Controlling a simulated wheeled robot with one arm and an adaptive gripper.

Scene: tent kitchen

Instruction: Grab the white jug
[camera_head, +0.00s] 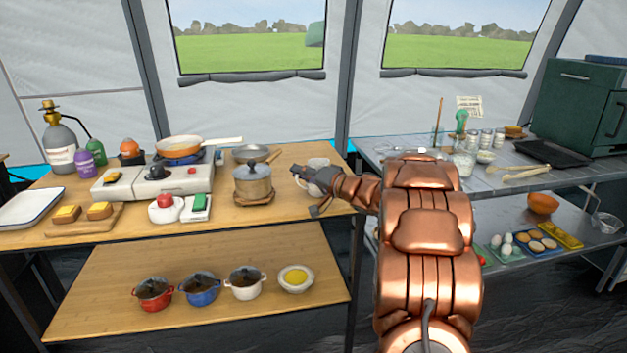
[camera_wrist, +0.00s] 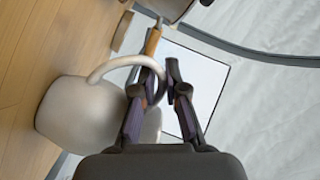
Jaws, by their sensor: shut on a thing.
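The white jug (camera_head: 318,164) stands at the right end of the upper wooden table in the head view, partly hidden behind my gripper (camera_head: 312,188). In the wrist view the jug's rounded body (camera_wrist: 75,112) is at the left, and its curved handle runs to the fingers. My gripper (camera_wrist: 160,74) is shut on the handle there. The jug appears to be at table level; I cannot tell whether it is lifted.
A stove (camera_head: 152,183) with an orange pan (camera_head: 180,147) is farther left. A metal table (camera_head: 540,182) with jars and a dark tray (camera_head: 552,153) is at the right. Several pots stand on the lower shelf (camera_head: 110,307).

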